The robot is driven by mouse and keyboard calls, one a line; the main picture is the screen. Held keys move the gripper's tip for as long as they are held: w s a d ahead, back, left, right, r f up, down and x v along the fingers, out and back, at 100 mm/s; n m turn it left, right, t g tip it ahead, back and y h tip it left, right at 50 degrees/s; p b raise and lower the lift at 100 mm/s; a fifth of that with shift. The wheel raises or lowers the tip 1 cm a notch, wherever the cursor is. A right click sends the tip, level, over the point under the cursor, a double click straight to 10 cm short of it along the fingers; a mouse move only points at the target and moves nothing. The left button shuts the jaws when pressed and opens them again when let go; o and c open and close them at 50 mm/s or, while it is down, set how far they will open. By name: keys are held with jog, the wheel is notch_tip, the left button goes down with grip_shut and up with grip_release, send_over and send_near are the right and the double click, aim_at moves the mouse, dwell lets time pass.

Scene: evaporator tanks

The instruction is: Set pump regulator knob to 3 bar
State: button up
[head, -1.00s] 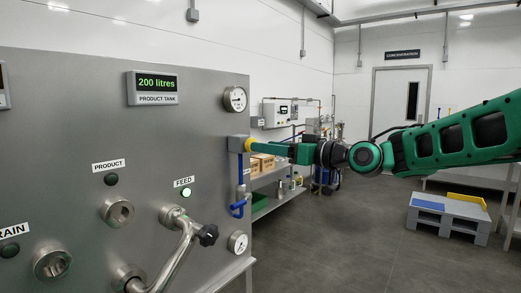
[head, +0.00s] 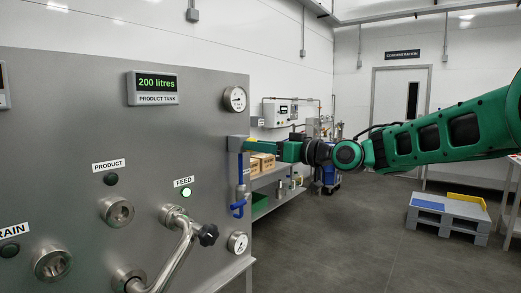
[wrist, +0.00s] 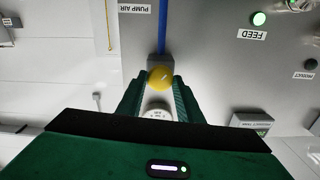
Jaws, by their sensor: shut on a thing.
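The pump regulator is a grey block (head: 236,143) on the right edge of the steel panel, with a blue pipe below it. Its yellow knob (wrist: 160,77) sits between my fingers in the upside-down wrist view and is hidden in the head view. My gripper (wrist: 160,88) is shut on the knob; in the head view it reaches in from the right (head: 252,145). A white gauge (head: 235,99) is on the panel above the regulator. A pale rounded face (wrist: 157,112) shows between my fingers. The readings are too small to read.
A blue-handled valve (head: 238,207) hangs below the regulator, with a second gauge (head: 238,242) under it. A bent steel pipe (head: 178,250) sticks out from the panel. A shelf with boxes (head: 262,162) stands behind. The floor to the right is open up to a pallet (head: 447,215).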

jog(key=m, duration=1.8)
jog(key=shift+w+d+f+m, duration=0.1)
jog(key=shift+w+d+m, duration=0.15)
jog(key=shift+m, duration=0.45)
jog(key=o, duration=1)
jog(key=shift+f, duration=0.15)
jog(key=shift+o, duration=0.2)
jog(key=shift+a, duration=0.15)
